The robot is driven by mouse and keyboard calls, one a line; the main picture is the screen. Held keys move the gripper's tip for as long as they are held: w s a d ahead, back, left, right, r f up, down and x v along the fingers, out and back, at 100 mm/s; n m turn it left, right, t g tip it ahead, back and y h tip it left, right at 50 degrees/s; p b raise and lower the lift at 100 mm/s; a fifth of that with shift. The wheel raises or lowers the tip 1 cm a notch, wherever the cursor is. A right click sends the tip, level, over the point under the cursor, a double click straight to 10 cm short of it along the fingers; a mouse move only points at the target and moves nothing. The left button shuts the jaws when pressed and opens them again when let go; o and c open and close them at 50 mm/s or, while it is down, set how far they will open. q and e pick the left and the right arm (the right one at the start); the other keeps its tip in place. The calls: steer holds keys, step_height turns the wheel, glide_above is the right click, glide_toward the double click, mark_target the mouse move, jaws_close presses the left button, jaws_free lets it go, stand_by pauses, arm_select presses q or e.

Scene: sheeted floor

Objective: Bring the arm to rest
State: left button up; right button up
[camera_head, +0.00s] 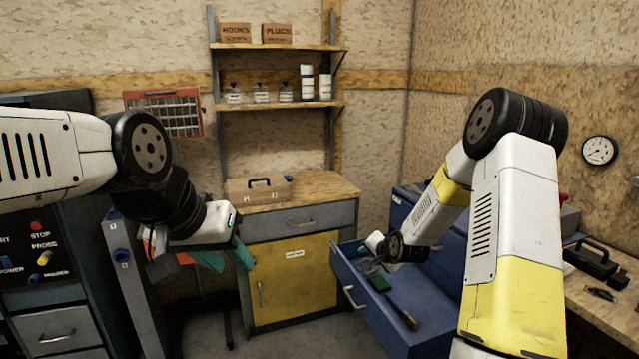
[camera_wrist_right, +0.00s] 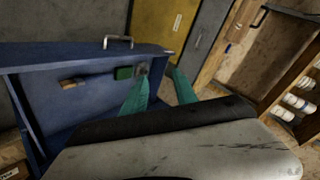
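My right gripper (camera_wrist_right: 159,69) shows two teal fingers in the right wrist view. They stand apart, with nothing clearly held between them. In the head view my right arm reaches down to the open blue drawer (camera_head: 349,291), and its fingers are hard to make out there. My left gripper (camera_head: 226,262) hangs at the left in front of the bench, its teal fingers spread and no held thing visible between them. The open drawer shows in the right wrist view (camera_wrist_right: 50,113), with a green item (camera_wrist_right: 124,73) and a brown wooden item (camera_wrist_right: 72,83) inside.
A yellow-doored cabinet (camera_head: 292,283) with a wooden top stands at the back, carrying a wooden toolbox (camera_head: 259,190). A dark control panel (camera_head: 38,262) stands near my left arm. A workbench (camera_head: 590,301) with tools is at the right. Some grey floor shows below the cabinet.

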steer(key=s+r+n+g+h, duration=0.15)
steer(key=s+r+n, duration=0.35)
steer(key=s+r, duration=1.35)
steer(key=s+r+n+g, duration=0.1)
steer(key=s+r+n, duration=0.1)
steer(key=s, duration=0.7)
steer(key=s+a+r+n+g+y, duration=0.1)
steer(key=s+r, duration=0.3)
steer(key=s, duration=0.5)
steer(key=shift+s+n, duration=0.35)
steer(key=shift+n, duration=0.15)
steer(key=shift+r, duration=0.1)
